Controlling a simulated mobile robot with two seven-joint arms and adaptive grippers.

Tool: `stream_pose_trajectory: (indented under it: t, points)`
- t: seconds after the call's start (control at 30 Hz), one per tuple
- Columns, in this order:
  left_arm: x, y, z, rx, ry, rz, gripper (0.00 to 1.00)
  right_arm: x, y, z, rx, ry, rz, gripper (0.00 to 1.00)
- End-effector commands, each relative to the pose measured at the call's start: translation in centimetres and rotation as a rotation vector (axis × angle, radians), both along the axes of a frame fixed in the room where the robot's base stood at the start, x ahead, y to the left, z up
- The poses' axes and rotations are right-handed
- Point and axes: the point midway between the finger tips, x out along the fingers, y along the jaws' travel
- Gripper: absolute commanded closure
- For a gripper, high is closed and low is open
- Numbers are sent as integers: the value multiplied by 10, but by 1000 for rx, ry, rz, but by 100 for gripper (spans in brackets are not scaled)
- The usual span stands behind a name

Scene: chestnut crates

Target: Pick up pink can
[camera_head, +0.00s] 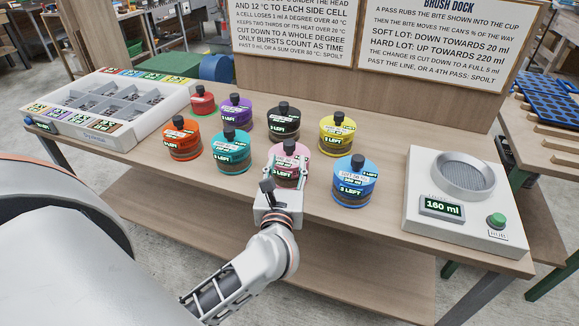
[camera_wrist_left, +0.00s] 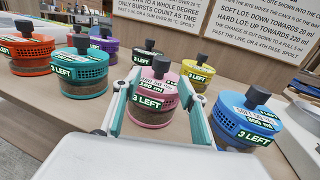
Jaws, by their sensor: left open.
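The pink can (camera_head: 290,151), with a dark knob on its lid and a "3 LEFT" label, stands upright on the wooden bench. My left gripper (camera_head: 288,168) is open at its near side, with one finger on each side of the can. In the left wrist view the pink can (camera_wrist_left: 153,101) sits between the two teal-edged fingers of the left gripper (camera_wrist_left: 158,106). I cannot tell whether the fingers touch it. The can's lower front is partly hidden by the gripper in the head view. My right gripper is not in view.
A blue can (camera_head: 354,183) stands close on the right, a teal can (camera_head: 232,153) on the left. Black (camera_head: 284,124) and yellow (camera_head: 337,135) cans stand behind. Orange, purple and red cans are further left. A white device (camera_head: 465,220) reads 160 ml; a compartment tray (camera_head: 70,124) is at left.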

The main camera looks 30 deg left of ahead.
Motion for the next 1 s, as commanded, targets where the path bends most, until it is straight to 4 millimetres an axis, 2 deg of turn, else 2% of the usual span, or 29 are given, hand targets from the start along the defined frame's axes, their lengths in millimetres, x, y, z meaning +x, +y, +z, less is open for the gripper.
stream_pose_trajectory:
  t: [0.5, 0.8, 0.83, 0.97, 1.0]
  points:
    - [55, 30, 3, 8, 0, 1, 58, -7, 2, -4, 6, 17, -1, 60]
    - [59, 32, 3, 7, 0, 0, 58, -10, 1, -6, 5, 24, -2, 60]
    - [59, 32, 3, 8, 1, 0, 63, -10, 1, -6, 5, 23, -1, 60]
    - [58, 32, 3, 8, 1, 0, 97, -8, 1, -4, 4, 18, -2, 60]
    - [58, 32, 3, 8, 1, 0, 100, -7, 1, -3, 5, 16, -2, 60]
